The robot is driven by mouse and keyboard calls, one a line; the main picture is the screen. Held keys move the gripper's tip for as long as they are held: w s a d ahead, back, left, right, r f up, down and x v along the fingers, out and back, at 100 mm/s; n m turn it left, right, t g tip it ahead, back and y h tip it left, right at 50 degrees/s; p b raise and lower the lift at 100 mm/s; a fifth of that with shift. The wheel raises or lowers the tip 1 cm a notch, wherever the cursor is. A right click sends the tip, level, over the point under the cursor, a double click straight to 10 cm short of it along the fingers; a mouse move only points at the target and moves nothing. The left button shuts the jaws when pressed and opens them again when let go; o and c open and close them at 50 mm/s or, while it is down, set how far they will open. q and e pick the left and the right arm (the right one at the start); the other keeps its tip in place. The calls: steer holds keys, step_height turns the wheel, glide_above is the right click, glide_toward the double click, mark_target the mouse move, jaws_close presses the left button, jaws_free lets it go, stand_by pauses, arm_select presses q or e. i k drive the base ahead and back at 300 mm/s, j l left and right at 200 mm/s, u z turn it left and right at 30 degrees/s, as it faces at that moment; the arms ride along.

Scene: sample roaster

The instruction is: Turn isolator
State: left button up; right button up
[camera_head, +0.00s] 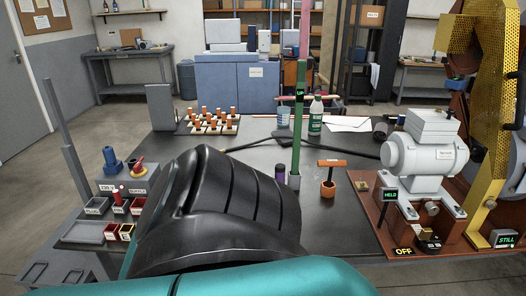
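A red rotary handle on a yellow plate, which looks like the isolator (137,164), sits on a grey box (128,180) on the left part of the dark bench. A blue plug or connector (111,160) stands beside it, with a "230 V" label below. A large black and teal arm part of mine fills the front middle, close to the camera, and hides part of the bench to the right of the box. Neither gripper shows. I cannot tell whether a gripper is behind that arm part.
Small bins (97,206) lie in front of the box. A tall green and red post (299,110) with an "UP" sign rises mid-bench. An orange T-handle (330,175) stands beside it. A grey motor (427,155) on a brown base stands right, with "HELD" and "STILL" signs.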

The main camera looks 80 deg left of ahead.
mark_target(137, 169)
steer(key=u, duration=3.3)
steer(key=i+j+u, duration=0.15)
steer(key=i+u, duration=0.3)
steer(key=i, duration=0.4)
